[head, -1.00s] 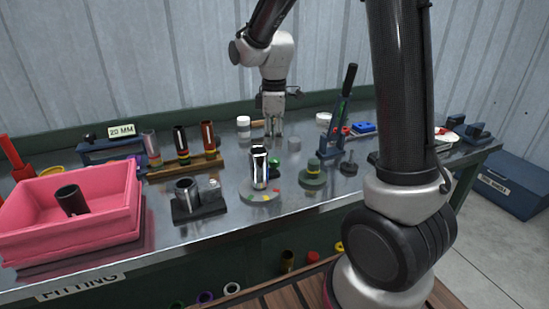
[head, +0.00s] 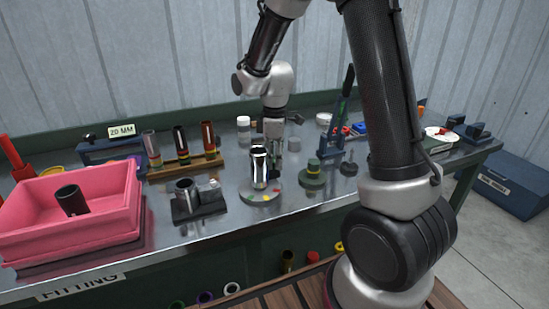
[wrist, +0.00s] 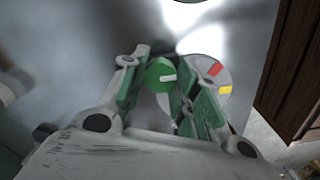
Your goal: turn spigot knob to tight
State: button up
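The spigot is a bright chrome cylinder (head: 259,168) standing upright on a round pale base (head: 262,195) with coloured marks. In the wrist view the green knob (wrist: 160,76) with a white pointer mark lies between my fingertips. Its pointer is directed to the right, toward the pale disc (wrist: 208,102) with a red and a yellow mark. My gripper (wrist: 160,66) is open, with a green-padded finger on each side of the knob; contact is not clear. In the head view my gripper (head: 273,148) points down just behind the chrome cylinder, and the knob is hidden.
A green stepped fitting (head: 312,176) and a blue lever press (head: 333,138) stand to the right. A dark block with a metal ring (head: 197,202) is on the left, near a pink bin (head: 110,225). A tube rack (head: 185,166) stands behind.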

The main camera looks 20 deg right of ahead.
jog(key=shift+m, duration=0.4)
jog(key=m, duration=0.8)
jog(key=shift+m, duration=0.3)
jog(key=m, duration=0.4)
jog(key=shift+m, duration=2.2)
jog(key=shift+w, duration=0.1)
jog(key=o, duration=0.8)
jog(key=shift+r, duration=0.1)
